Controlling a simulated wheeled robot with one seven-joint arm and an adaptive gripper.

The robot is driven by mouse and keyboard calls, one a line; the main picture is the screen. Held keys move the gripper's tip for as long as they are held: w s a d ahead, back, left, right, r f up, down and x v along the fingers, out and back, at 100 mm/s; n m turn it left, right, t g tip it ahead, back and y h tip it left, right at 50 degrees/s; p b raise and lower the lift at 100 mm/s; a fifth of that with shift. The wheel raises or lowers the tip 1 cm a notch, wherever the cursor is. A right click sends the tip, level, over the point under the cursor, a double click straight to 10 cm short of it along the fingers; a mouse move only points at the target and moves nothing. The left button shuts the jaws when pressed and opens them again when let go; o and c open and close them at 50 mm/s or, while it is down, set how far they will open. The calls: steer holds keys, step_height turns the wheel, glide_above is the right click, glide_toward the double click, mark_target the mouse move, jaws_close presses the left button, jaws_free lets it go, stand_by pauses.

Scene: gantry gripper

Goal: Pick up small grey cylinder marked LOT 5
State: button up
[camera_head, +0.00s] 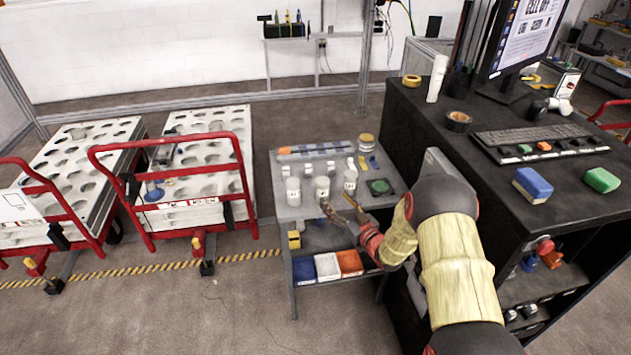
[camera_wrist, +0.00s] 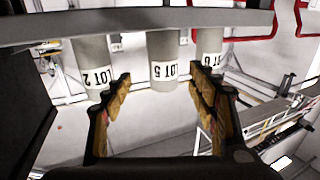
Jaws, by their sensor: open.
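The small grey cylinder marked LOT 5 (camera_wrist: 163,55) is in the middle of the wrist view, its white label facing my gripper. It is the middle one of three similar cylinders on the grey cart, and shows in the head view (camera_head: 321,186). My gripper (camera_wrist: 162,95) is open and empty. In the wrist view its two fingers lie left and right of the cylinder's line, with the cylinder centred in the gap beyond them. I cannot tell whether the fingertips reach alongside it. In the head view my gripper (camera_head: 336,203) is at the cart's front.
Similar cylinders flank it on the left (camera_wrist: 92,65) and right (camera_wrist: 208,48) in the wrist view, close to the finger lines. The grey cart (camera_head: 285,213) also bears small white pieces and a dark green item (camera_head: 380,187). A black desk (camera_head: 415,115) stands on the right.

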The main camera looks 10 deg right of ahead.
mark_target(326, 193)
steer(key=shift+w+a+f, duration=0.15)
steer(key=shift+w+f, duration=0.05)
steer(key=shift+w, duration=0.05)
steer(key=b+x, duration=0.1)
steer(key=x, duration=0.1)
steer(key=b+x, duration=0.1)
steer(key=x, duration=0.4)
steer(key=shift+w+a+r+b, duration=0.1)
steer(key=shift+a+b, duration=0.2)
steer(key=shift+b, duration=0.1)
steer(key=shift+r, duration=0.1)
steer(key=shift+c, duration=1.1)
jaws_close()
